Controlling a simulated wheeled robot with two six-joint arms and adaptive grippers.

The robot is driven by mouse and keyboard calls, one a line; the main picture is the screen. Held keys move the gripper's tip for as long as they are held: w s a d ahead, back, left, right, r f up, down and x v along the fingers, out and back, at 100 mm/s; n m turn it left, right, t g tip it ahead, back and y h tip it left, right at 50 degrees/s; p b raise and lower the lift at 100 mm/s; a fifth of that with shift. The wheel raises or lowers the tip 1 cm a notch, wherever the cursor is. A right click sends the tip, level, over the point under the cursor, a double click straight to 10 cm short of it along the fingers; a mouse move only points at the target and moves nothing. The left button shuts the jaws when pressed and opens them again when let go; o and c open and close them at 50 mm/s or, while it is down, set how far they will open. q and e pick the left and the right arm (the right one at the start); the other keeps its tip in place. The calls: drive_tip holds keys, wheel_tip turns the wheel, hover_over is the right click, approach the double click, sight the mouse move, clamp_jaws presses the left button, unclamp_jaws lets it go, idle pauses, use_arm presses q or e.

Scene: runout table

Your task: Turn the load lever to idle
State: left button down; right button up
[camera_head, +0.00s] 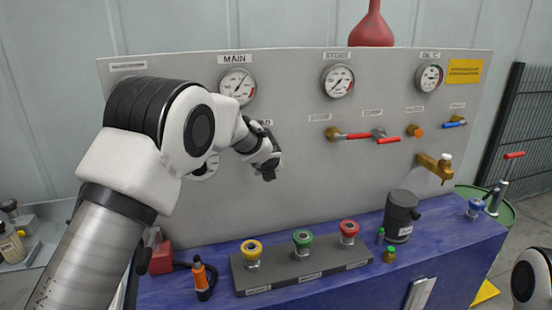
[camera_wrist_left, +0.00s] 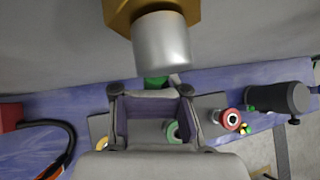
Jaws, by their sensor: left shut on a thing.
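My left gripper (camera_head: 268,172) is at the grey panel, just below the partly covered "LOAD" label (camera_head: 265,123). In the head view the gripper and wrist hide the load lever. In the left wrist view the gripper (camera_wrist_left: 151,95) is shut on the load lever, whose green part (camera_wrist_left: 157,82) shows at the fingertips. A silver cylinder (camera_wrist_left: 162,45) and a brass fitting (camera_wrist_left: 150,12) sit above it in that view. The lever's exact angle and the idle mark cannot be made out. My right gripper is out of view.
The upright panel (camera_head: 310,180) carries gauges and red-handled valves (camera_head: 350,135). A brass tap (camera_head: 435,167) juts out at the right.

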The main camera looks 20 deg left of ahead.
use_arm(q)
drive_tip(key=shift+s+a+r+m+g+y+p, duration=0.2)
drive_tip(key=shift+a+m+g+y+p, duration=0.3)
drive_tip(key=shift+p, duration=0.7)
drive_tip(key=shift+s+f+y+p, duration=0.1)
drive_tip(key=shift+f+y+p, duration=0.2)
drive_tip(key=shift+p, duration=0.05)
drive_tip(key=shift+s+f, duration=0.1)
drive_tip(key=c, duration=1.2)
unclamp_jaws()
drive_tip(key=shift+a, duration=0.1)
drive_tip(key=shift+o, duration=0.4)
drive_tip(key=shift+a, duration=0.3)
drive_tip(key=shift+d, duration=0.2)
drive_tip(key=shift+r, duration=0.2)
